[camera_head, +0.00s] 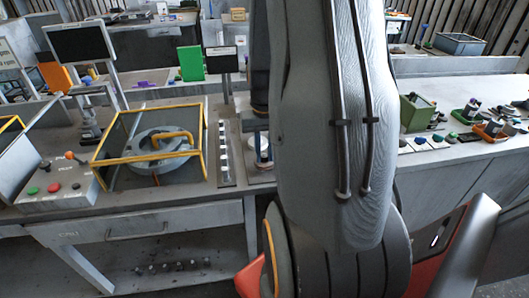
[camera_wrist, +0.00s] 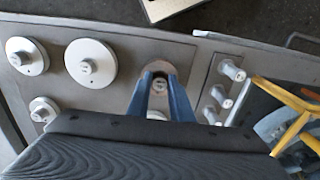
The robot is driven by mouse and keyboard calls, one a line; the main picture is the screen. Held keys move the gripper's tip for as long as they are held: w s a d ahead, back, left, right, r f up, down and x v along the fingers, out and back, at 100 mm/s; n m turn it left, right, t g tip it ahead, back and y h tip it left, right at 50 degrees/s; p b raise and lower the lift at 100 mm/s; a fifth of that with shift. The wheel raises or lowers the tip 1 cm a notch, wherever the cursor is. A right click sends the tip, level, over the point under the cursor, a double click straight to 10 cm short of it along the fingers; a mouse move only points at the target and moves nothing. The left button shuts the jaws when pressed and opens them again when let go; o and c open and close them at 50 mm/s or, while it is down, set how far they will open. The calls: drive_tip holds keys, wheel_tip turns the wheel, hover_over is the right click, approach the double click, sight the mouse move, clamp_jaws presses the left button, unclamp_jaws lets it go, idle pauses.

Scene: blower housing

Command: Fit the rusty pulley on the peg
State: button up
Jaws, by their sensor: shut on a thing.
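In the wrist view, my gripper (camera_wrist: 160,80) has its two blue fingers closed around a small round hub with a marked pale top. A brownish-grey round rim (camera_wrist: 178,68) shows just past the fingertips. It looks like the rusty pulley, mostly hidden by the fingers. It is over or on a grey plate (camera_wrist: 125,22); I cannot tell whether it touches. Which peg is meant is unclear; several short pale pegs (camera_wrist: 230,70) stand in a row to the right. In the head view my arm hides the gripper and the pulley.
Pale round pulleys (camera_wrist: 91,63) sit on the plate left of my gripper. The yellow-framed housing (camera_head: 155,150) stands left of the peg strip (camera_head: 224,150) on the bench. A button box (camera_head: 55,188) is farther left. Small parts and bins (camera_head: 490,130) lie right.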

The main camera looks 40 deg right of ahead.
drive_tip(key=shift+f, duration=0.7)
idle(0.5)
drive_tip(key=shift+f, duration=0.3)
drive_tip(key=o, duration=1)
drive_tip(key=shift+r, duration=0.15)
drive_tip(key=shift+r+p, duration=2.95)
drive_tip(key=shift+r, duration=0.7)
